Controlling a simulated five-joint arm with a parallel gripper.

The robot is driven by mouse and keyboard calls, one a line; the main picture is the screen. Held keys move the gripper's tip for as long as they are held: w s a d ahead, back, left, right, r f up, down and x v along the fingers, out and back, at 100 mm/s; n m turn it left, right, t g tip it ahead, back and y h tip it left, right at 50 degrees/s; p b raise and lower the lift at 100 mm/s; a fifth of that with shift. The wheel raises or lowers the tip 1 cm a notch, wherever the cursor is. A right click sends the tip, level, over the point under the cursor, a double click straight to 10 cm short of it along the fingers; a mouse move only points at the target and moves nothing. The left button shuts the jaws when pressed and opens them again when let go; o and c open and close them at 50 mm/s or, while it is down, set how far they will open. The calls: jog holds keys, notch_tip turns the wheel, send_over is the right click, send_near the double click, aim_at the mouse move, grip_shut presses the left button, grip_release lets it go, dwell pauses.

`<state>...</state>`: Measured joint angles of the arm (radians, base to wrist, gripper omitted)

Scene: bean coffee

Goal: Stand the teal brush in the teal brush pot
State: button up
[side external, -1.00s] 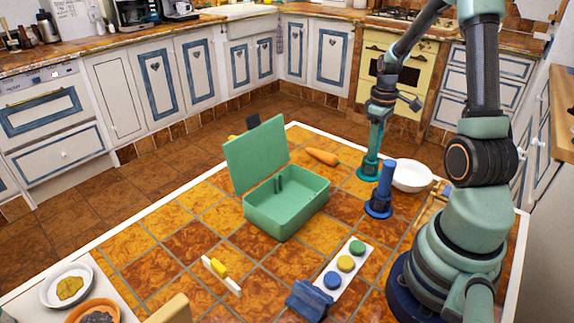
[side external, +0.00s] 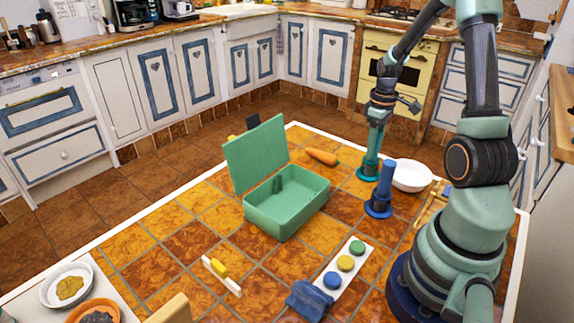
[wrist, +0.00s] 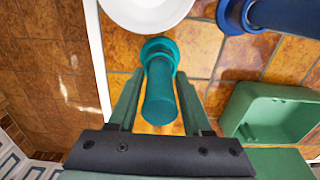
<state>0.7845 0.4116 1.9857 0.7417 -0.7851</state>
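The teal brush (wrist: 160,100) is upright between the fingers of my gripper (wrist: 159,88), which look shut on it. In the side view my gripper (side external: 379,117) holds it from above. The teal brush pot (side external: 368,170) stands on the tiled table directly below, and it also shows in the wrist view (wrist: 150,46) as a round rim around the brush's far end. The brush lines up with the pot, and its lower end seems to be inside. How deep it sits is hidden.
A blue pot (side external: 378,209) with a blue upright piece stands close by on the right. A white bowl (side external: 412,176) is just behind it. An open green box (side external: 286,208) and a carrot (side external: 322,157) lie to the left. The table's white edge (wrist: 100,60) is near.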

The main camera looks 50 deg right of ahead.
jog(key=shift+o, duration=0.7)
notch_tip(320, 180, up, 12)
jog(key=shift+f, duration=0.1)
jog(key=a+r+t, duration=0.2)
jog(key=a+r, duration=0.1)
jog(key=a, duration=1)
jog(key=w+a+r+t, duration=0.1)
jog(key=a+r+t, duration=0.2)
jog(key=a, duration=1.1)
jog(key=shift+a+t, duration=0.25)
jog(key=shift+t, duration=0.05)
